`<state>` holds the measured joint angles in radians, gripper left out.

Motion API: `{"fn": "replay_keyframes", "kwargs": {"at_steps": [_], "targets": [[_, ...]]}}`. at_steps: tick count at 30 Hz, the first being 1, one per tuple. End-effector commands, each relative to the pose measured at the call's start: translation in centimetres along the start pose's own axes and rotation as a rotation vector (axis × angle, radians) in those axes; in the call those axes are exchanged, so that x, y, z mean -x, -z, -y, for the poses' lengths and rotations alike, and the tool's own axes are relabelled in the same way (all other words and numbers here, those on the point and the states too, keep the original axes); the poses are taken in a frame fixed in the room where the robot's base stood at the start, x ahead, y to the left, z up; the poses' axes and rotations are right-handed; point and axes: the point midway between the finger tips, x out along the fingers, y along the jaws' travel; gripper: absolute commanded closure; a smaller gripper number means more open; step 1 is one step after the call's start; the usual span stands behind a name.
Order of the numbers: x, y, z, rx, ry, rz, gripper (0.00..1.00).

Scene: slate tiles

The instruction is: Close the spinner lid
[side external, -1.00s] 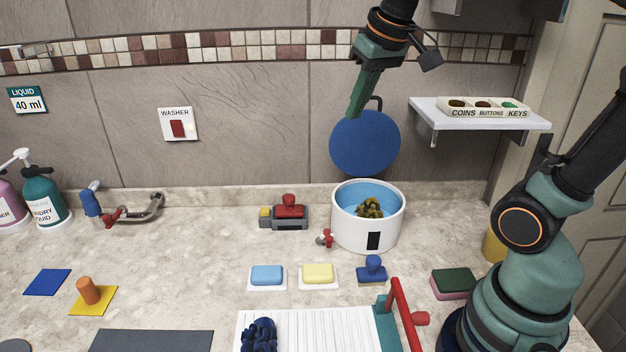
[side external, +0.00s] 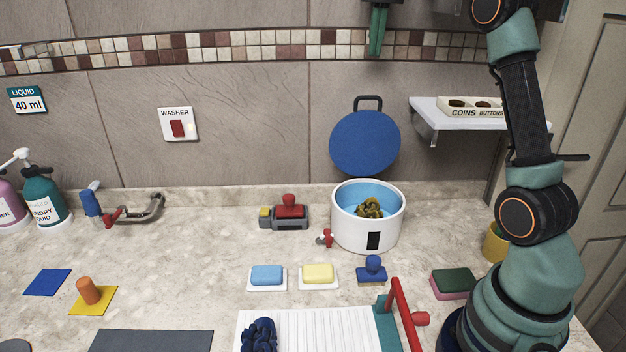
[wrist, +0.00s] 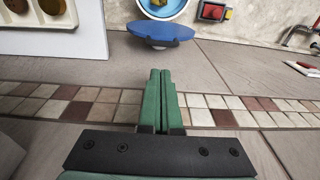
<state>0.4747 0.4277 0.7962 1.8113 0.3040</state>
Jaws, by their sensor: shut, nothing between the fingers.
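The spinner is a white round tub (side external: 345,228) with a blue inside and a black patch on its front, standing on the counter. A dark yellow-brown bundle (side external: 369,208) lies in it. Its blue round lid (side external: 365,143) stands open and upright behind the tub, black handle (side external: 368,102) at the top. My gripper (side external: 375,54) is shut and empty, above the lid and apart from it in the picture. In the wrist view the green fingers (wrist: 160,74) are together, with the lid (wrist: 148,31) beyond their tips and the tub partly cut off behind it.
A wall shelf (side external: 470,118) with a labelled sorting tray is right of the lid. A red-topped grey device (side external: 289,213) and a small red tap (side external: 325,238) are left of the tub. Soaps and a blue stamp-like object (side external: 372,270) lie in front.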

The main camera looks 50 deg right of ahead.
Motion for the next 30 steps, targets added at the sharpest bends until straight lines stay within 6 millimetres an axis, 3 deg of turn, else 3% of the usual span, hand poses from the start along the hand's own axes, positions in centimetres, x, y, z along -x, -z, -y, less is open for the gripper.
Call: {"fn": "replay_keyframes", "kwargs": {"at_steps": [8, 21, 30], "targets": [[-2.1, 0.0, -0.1, 0.000, -0.001, 0.003, 1.00], [-8.4, 0.1, -0.2, 0.000, -0.001, 0.001, 1.00], [-9.9, 0.1, -0.3, 0.001, 0.000, -0.002, 1.00]]}}
